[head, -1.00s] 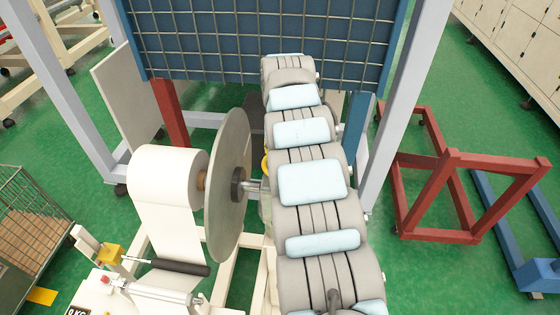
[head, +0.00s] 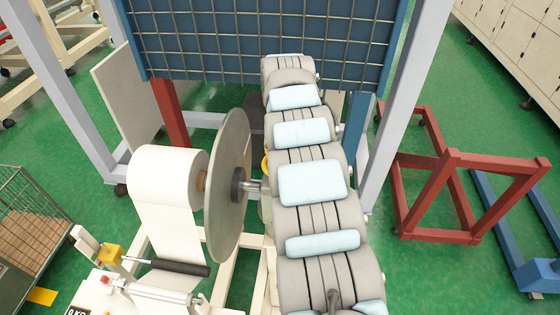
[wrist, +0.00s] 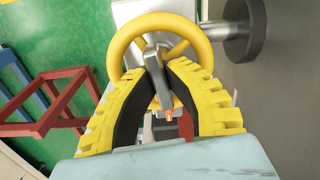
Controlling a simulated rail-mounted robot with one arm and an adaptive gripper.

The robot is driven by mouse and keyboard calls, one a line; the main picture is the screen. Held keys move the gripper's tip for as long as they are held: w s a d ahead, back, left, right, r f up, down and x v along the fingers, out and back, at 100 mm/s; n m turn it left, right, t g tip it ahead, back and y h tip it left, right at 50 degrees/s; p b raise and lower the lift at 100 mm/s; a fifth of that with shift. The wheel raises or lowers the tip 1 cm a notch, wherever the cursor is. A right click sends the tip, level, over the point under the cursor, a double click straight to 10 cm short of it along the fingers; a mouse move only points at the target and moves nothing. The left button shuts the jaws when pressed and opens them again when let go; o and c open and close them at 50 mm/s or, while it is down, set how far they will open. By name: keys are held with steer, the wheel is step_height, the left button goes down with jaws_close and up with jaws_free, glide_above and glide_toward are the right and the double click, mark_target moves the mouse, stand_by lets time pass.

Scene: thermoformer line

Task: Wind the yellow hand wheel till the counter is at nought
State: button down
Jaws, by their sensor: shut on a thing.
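The fingers hide the lower part of the ring, so the exact grip is hard to see. In the head view only a small yellow bit of the wheel (head: 265,166) shows at the left edge of my arm, which hides my gripper. No counter can be made out in either view.
A white film roll (head: 165,178) and a large grey disc (head: 228,190) stand close left of my arm. A blue-framed mesh guard (head: 260,40) stands behind. A red frame stand (head: 450,190) is on the right, with green floor between.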

steer(key=n, duration=0.3)
steer(key=shift+n+b, duration=0.35)
steer(key=shift+n, duration=0.55)
steer(key=n, duration=0.3)
steer(key=shift+n, duration=0.9)
steer(key=shift+n, duration=2.4)
